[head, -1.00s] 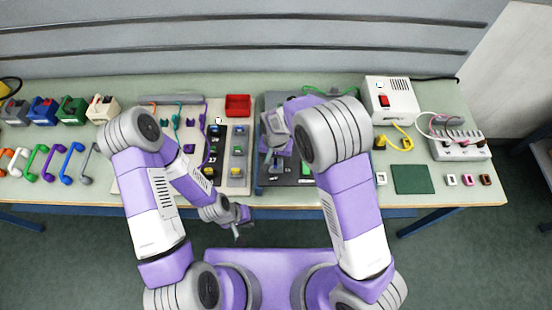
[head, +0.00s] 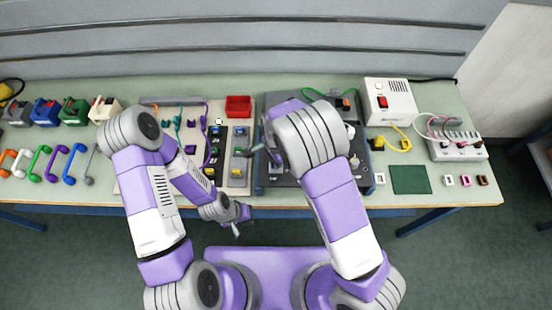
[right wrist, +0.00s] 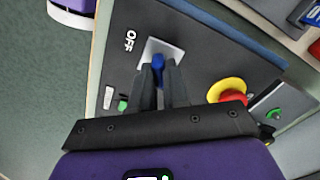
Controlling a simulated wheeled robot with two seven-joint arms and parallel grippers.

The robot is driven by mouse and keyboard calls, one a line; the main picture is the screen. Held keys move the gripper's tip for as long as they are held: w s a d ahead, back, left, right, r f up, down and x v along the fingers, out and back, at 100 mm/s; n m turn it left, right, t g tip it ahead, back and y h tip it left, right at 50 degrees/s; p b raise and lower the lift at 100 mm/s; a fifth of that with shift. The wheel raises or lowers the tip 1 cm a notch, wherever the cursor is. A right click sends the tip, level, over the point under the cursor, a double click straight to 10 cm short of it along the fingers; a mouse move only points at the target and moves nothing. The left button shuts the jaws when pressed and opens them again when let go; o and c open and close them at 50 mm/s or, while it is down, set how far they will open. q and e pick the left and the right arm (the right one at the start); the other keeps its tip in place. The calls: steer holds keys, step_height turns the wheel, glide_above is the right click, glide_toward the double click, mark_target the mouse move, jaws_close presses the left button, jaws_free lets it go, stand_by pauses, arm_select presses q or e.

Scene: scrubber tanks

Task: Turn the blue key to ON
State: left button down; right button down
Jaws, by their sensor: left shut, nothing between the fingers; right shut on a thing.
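The blue key (right wrist: 157,64) stands on a square silver plate (right wrist: 172,51) on the dark control panel (right wrist: 200,60), seen in the right wrist view. The word OFF is printed beside the plate; I see no ON label. My right gripper (right wrist: 158,76) is shut on the key, one finger on each side. How far the key is turned I cannot tell. In the head view, the right gripper (head: 262,150) is at the panel's left part, and my arm hides much of the panel (head: 278,184). My left gripper (head: 238,222) is shut and empty, in front of the table edge.
A red knob with a yellow ring (right wrist: 227,91) and a green button (right wrist: 123,104) are near the key. Left of the panel is a board with switches (head: 238,165) and a red tray (head: 238,105). A white box (head: 390,101) stands to the right.

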steer(key=shift+m, duration=0.5)
steer(key=c, duration=1.1)
jaws_free()
step_height(320, 180, up, 8)
steer(key=shift+f, duration=0.15)
steer(key=shift+f, duration=0.1)
